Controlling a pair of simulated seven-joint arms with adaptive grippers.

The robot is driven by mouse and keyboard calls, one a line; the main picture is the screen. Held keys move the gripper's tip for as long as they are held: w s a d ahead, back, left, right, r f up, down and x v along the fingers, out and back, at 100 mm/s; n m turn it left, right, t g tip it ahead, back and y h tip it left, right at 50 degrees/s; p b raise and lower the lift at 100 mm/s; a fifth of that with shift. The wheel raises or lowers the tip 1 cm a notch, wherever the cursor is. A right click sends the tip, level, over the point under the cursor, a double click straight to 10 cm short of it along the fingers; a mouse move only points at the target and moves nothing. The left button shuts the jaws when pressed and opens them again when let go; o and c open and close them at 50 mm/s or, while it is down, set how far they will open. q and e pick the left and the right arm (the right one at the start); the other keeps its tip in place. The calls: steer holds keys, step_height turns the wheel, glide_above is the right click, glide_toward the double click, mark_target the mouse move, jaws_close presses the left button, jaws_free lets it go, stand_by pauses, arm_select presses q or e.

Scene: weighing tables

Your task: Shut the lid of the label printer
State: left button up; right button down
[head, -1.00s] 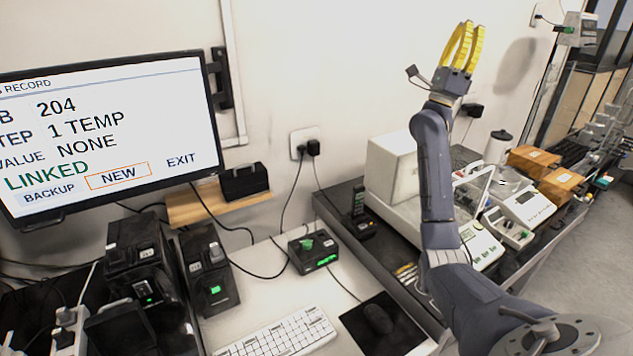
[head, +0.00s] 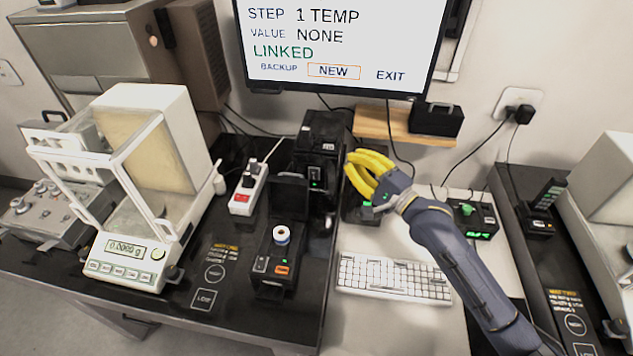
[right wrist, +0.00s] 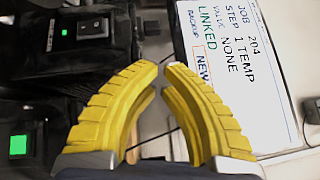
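The label printer (head: 272,285) is a small black unit near the table's middle, with a white label roll (head: 282,233) showing. Its black lid (head: 288,194) stands raised at the back of the printer. My right gripper (head: 350,170), with yellow curved fingers, is to the right of the lid and apart from it. In the right wrist view, the fingertips (right wrist: 163,66) nearly meet, with only a narrow gap and nothing between them. I cannot pick out the printer in that view. My left gripper is not in view.
A black box (head: 316,150) stands behind the printer, and a power strip (head: 248,188) lies to its left. A balance with a glass shield (head: 125,258) stands farther left. A keyboard (head: 392,278) lies right of the printer, below the monitor (head: 335,83).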

mark_target(290, 194)
steer(key=s+a+f+g+h, duration=0.2)
steer(key=s+f, duration=0.4)
steer(key=f, duration=0.4)
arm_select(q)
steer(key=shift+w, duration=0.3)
arm_select(e)
steer(key=x, duration=1)
steer(key=shift+a, duration=0.25)
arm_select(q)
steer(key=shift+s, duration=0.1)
arm_select(e)
steer(key=shift+s+d, duration=0.15)
steer(key=shift+d, duration=0.05)
